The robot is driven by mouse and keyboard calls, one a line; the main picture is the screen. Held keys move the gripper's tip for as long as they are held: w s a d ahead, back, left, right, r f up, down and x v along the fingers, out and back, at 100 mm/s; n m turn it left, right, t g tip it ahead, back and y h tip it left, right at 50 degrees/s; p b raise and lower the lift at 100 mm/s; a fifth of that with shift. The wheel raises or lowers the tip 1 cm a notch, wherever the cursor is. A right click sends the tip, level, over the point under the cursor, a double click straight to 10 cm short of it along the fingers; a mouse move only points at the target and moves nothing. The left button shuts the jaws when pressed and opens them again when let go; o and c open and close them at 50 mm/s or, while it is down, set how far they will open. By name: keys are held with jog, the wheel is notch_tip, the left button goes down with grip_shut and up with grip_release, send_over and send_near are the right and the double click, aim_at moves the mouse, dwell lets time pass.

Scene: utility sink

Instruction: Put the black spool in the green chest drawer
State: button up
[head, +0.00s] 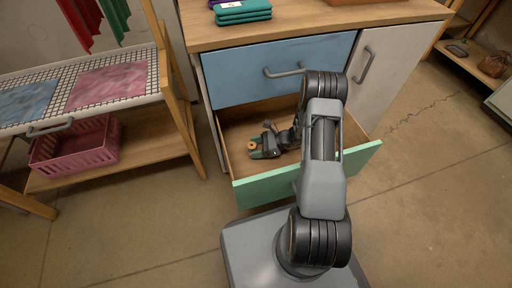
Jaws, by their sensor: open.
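The green chest drawer (262,188) is pulled out below a blue drawer, with its bare wooden inside showing. My gripper (255,147) is over the drawer's left part, pointing left, with its fingers open. A small round tan thing with a dark centre (252,145) shows at the fingertips. It may be the end of the spool, but it is too small to tell. No black spool body stands out clearly. I cannot tell whether the small thing touches the fingers or the drawer floor. My arm hides the drawer's right part.
The blue drawer (235,75) above is shut, and a pale cabinet door (385,75) is beside it. Folded teal cloths (243,12) lie on the wooden top. At left stands a wooden rack with a mesh top and a pink basket (75,150). The floor at right is clear.

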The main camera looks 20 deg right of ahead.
jog(key=shift+r, duration=0.25)
jog(key=shift+d+r+p, duration=0.15)
jog(key=shift+d+p, duration=0.15)
jog(key=shift+p, duration=0.05)
jog(key=p+v, duration=0.3)
jog(key=v, duration=0.7)
jog(key=shift+s+d+r, duration=0.15)
jog(key=shift+d, duration=0.1)
jog(key=shift+r+p, duration=0.3)
jog(key=s+a+r+n+h, duration=0.3)
jog(key=s+r+n+h, duration=0.1)
jog(key=r+n, duration=0.3)
jog(key=s+a+r+n+h, duration=0.3)
jog(key=s+r+n+h, duration=0.1)
jog(key=r+n, duration=0.3)
jog(key=s+a+r+n+h, duration=0.4)
jog(key=s+r+n+h, duration=0.1)
jog(key=r, duration=0.6)
jog(key=shift+s+n+g, duration=0.4)
jog(key=shift+s+n, duration=0.25)
jog(key=shift+n, duration=0.35)
